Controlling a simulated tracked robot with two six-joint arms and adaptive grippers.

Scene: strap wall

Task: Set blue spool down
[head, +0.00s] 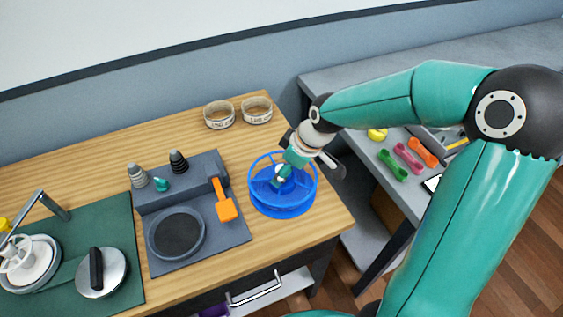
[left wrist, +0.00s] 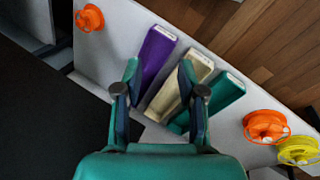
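The blue spool (head: 283,203) is upright at the right part of the wooden tabletop in the head view. Its open spoked top ring faces up. I cannot tell whether its base touches the wood. My right gripper (head: 281,178) reaches down into the top ring from above, with its fingers at the hub. It appears shut on the spool, though the fingertips are partly hidden. My left gripper (left wrist: 160,88) is open and empty in the left wrist view, above a pale surface with long boxes. It is not seen in the head view.
Two labelled rings (head: 219,115) lie at the back. In the left wrist view are a purple box (left wrist: 158,52), orange spools (left wrist: 265,125) and a yellow spool (left wrist: 299,150).

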